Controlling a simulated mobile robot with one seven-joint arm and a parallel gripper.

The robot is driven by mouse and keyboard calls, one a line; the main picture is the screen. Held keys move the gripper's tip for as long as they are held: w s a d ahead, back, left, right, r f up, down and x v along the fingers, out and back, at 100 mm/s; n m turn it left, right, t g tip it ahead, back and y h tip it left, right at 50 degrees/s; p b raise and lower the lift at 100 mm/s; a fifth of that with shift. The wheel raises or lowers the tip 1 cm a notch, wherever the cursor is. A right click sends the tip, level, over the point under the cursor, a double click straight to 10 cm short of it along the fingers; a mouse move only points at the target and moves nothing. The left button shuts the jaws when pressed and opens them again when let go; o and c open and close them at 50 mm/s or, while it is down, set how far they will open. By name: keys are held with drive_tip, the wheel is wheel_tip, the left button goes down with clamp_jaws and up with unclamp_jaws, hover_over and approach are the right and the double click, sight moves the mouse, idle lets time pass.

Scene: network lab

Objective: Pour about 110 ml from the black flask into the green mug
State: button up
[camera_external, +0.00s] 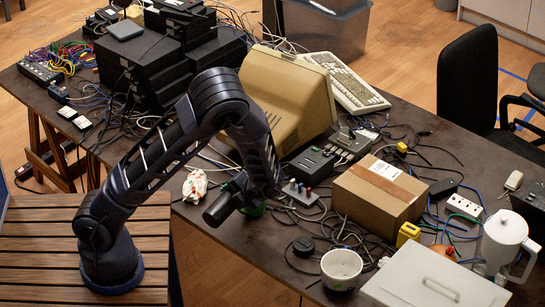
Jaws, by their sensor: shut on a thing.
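My arm reaches over the dark table and bends down near its front edge. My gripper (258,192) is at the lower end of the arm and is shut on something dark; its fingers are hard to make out. A dark cylinder (219,209), which seems to be the black flask, juts out to the lower left of the gripper, tilted well away from upright. A green thing (254,211), probably the green mug, shows just below the gripper, mostly hidden by the arm. I cannot see any liquid or where the flask's mouth is.
A power strip with knobs (300,193) and a cardboard box (379,197) stand to the right. A beige monitor (288,97) stands behind. A white cup (341,270), white jug (503,245) and white case (432,280) are at the front right. Cables crowd the table.

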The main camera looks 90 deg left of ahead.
drive_tip(key=shift+s+d+r+p, duration=0.1)
drive_tip(key=shift+s+d+p, duration=0.15)
drive_tip(key=shift+d+p, duration=0.1)
idle(0.3)
drive_tip(key=shift+r+h+p, duration=0.2)
drive_tip(key=shift+h+p, duration=0.1)
drive_tip(key=shift+p, duration=0.45)
idle(0.9)
drive_tip(key=shift+s+d+f+y, duration=0.1)
drive_tip(key=shift+f+y, duration=0.4)
drive_tip(key=shift+f, duration=0.05)
drive_tip(key=shift+s+d+f+n+t+y, duration=0.25)
drive_tip(key=shift+f+n+t+y, duration=0.15)
drive_tip(key=shift+f+t, duration=0.1)
drive_tip(key=shift+s+f, duration=0.1)
drive_tip(key=shift+f, duration=0.05)
drive_tip(key=shift+y, duration=0.3)
idle(1.6)
